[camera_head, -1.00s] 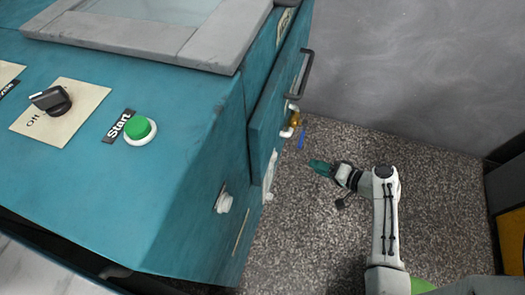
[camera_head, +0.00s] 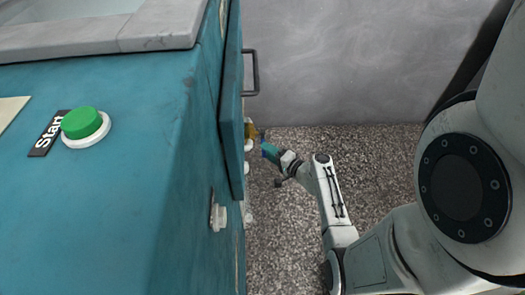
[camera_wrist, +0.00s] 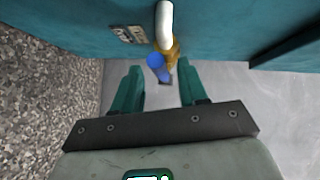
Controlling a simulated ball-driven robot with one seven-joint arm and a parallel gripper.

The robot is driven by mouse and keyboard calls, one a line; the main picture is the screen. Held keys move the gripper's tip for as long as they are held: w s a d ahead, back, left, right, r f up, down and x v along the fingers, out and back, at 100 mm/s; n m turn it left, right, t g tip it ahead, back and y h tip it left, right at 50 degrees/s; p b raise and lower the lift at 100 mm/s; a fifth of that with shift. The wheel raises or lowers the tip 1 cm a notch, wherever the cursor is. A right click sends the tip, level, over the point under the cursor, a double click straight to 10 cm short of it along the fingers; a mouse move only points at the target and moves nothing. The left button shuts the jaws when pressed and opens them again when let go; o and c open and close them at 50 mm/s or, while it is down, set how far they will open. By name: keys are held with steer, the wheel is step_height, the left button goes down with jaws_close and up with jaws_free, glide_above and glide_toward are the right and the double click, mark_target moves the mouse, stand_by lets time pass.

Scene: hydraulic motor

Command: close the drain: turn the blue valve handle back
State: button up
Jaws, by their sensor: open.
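The blue valve handle (camera_wrist: 157,65) sits on a brass valve (camera_wrist: 172,50) below a white pipe (camera_wrist: 164,22) in the wrist view. My gripper (camera_wrist: 160,72) is open, with one teal finger on each side of the handle; I cannot tell whether either finger touches it. In the head view my gripper (camera_head: 268,152) is close to the side of the teal machine, by the brass valve (camera_head: 251,131). The handle (camera_head: 262,139) is mostly hidden there, with only a little blue showing.
The teal machine (camera_head: 110,200) fills the left, with a green start button (camera_head: 82,122) on top and a black bar handle (camera_head: 255,72) on its side. A grey wall (camera_head: 350,60) stands behind. Speckled floor (camera_head: 285,240) lies open beside the machine.

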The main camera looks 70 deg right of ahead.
steer(key=shift+x, duration=1.55)
jaws_close()
